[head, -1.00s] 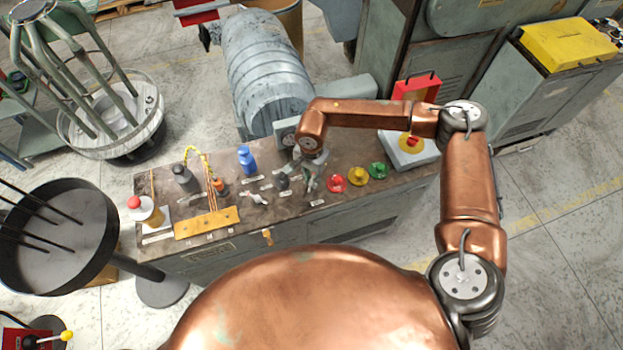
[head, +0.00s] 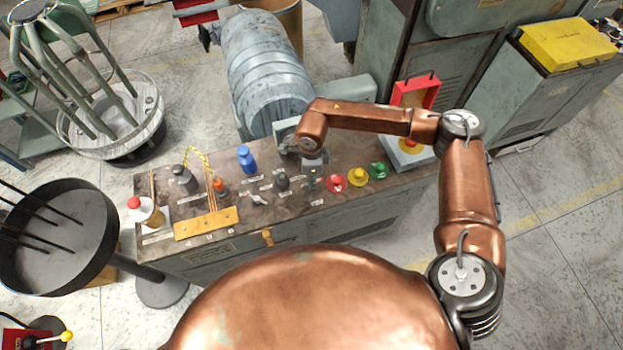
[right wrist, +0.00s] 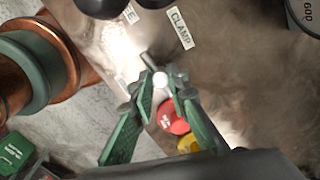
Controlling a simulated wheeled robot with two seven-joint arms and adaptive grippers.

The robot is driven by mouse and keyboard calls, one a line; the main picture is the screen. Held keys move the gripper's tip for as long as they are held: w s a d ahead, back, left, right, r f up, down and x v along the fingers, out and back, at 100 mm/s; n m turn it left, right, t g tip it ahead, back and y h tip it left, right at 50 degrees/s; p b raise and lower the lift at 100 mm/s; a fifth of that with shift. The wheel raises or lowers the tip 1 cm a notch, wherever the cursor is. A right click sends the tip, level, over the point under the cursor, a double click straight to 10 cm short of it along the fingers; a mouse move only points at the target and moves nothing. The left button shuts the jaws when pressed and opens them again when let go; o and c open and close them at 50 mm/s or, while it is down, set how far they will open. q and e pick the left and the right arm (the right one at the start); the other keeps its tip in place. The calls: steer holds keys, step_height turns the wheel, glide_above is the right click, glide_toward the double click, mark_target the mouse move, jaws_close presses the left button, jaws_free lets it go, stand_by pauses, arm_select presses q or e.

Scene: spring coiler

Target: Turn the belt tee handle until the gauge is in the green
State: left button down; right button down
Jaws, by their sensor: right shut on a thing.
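My right gripper (head: 312,184) points down at the front part of the bench top, and its arm reaches in from the right. In the right wrist view its green fingers (right wrist: 161,88) are shut on a small pale metal piece with a short grey bar, which looks like the tee handle (right wrist: 150,62). In the head view the handle is hidden by the gripper. A label reading CLAMP lies beside it in the wrist view. A pale housing (head: 284,132) behind my wrist may carry the gauge, but no dial or needle can be read. My left gripper is not in view.
Red (head: 336,183), yellow (head: 357,177) and green (head: 378,171) buttons stand close to the right of the gripper. A blue bottle (head: 246,160) and dark knobs stand to its left. A large ribbed grey motor (head: 265,75) lies behind the bench.

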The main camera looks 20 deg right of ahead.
steer(key=shift+m, duration=1.1)
steer(key=shift+w, duration=0.1)
steer(key=c, duration=1.8)
jaws_free()
steer(key=shift+c, duration=0.2)
step_height(320, 180, up, 12)
